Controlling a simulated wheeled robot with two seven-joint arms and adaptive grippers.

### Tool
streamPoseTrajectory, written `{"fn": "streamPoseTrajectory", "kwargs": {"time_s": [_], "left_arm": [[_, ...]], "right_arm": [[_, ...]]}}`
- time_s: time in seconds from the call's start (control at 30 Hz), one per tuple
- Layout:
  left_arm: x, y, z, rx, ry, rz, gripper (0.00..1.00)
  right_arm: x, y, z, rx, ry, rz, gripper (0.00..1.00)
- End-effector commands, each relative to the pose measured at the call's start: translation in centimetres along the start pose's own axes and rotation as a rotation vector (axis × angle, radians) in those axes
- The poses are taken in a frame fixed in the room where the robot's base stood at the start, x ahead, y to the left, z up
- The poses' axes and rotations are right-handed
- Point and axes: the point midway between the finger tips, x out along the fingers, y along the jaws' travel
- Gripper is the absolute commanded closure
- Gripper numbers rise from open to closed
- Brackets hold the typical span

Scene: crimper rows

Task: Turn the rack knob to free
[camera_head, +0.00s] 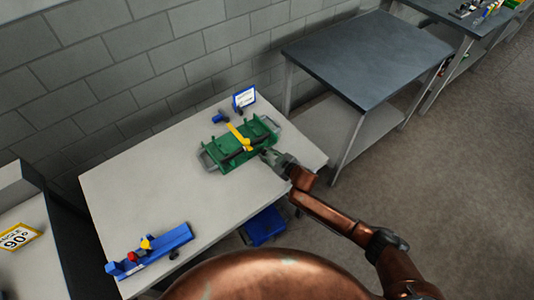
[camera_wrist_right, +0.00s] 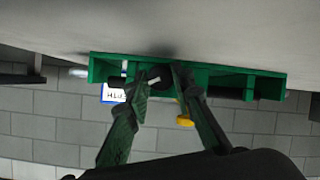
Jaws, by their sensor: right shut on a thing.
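The green rack (camera_head: 240,146) sits on the white table, with a yellow lever (camera_head: 238,134) across it. The rack also shows in the right wrist view (camera_wrist_right: 262,85), where the picture is upside down. My right gripper (camera_head: 266,154) is at the rack's near right side. In the wrist view its fingertips (camera_wrist_right: 162,78) are shut around a small dark knob (camera_wrist_right: 155,79) on the rack's face. The fingers hide much of the knob, so I cannot tell its turned position. My left gripper is not in view.
A blue sign stand (camera_head: 244,98) and a small blue piece (camera_head: 221,117) are behind the rack. A blue fixture with red and yellow knobs (camera_head: 150,250) is at the table's near left. The white tabletop (camera_head: 150,190) between is clear. A blue bin (camera_head: 265,225) is below the table.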

Motion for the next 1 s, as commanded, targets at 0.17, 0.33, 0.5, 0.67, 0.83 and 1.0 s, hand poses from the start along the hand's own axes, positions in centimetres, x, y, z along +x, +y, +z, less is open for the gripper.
{"fn": "streamPoseTrajectory", "kwargs": {"time_s": [0.17,0.33,0.5,0.67,0.83,1.0], "left_arm": [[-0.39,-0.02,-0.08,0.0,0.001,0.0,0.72],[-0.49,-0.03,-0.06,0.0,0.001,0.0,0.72],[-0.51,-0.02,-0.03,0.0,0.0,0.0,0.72],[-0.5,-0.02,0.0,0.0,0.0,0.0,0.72],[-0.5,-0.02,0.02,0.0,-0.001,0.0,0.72],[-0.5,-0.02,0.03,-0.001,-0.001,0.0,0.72]], "right_arm": [[0.01,-0.13,-0.08,-0.067,-0.012,0.03,1.0],[0.02,-0.11,-0.02,-0.102,-0.018,0.045,1.0],[0.02,-0.11,-0.01,-0.113,-0.019,0.05,1.0],[0.03,-0.12,-0.01,-0.113,-0.019,0.05,1.0],[0.03,-0.12,-0.02,-0.112,-0.019,0.049,0.75],[0.03,-0.11,-0.03,-0.112,-0.019,0.05,0.63]]}}
